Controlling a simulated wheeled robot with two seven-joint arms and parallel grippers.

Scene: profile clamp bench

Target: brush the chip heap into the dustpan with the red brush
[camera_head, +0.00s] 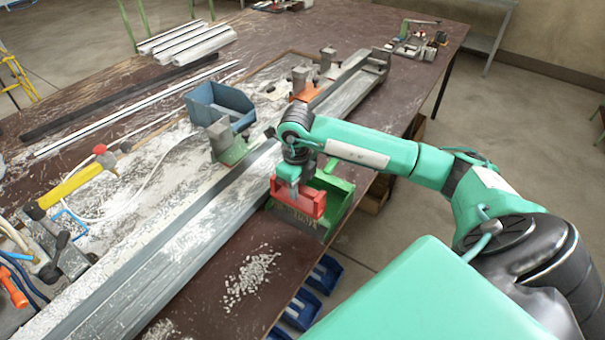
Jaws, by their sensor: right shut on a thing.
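The chip heap (250,278) is a loose spread of pale chips on the brown bench top near its front edge. The red brush (312,204) is at the mouth of the green dustpan (338,196), up and right of the chips. My right gripper (293,187) is shut on the red brush, pointing down, and partly hidden by its own wrist. Dark bristles show below the red block. I cannot tell whether they touch the dustpan or the bench. The brush hides part of the dustpan. My left gripper is out of view.
A long grey profile (170,245) with clamps runs diagonally behind the chips. Blue bins (322,275) sit below the bench edge. Bench top between chips and dustpan is mostly clear.

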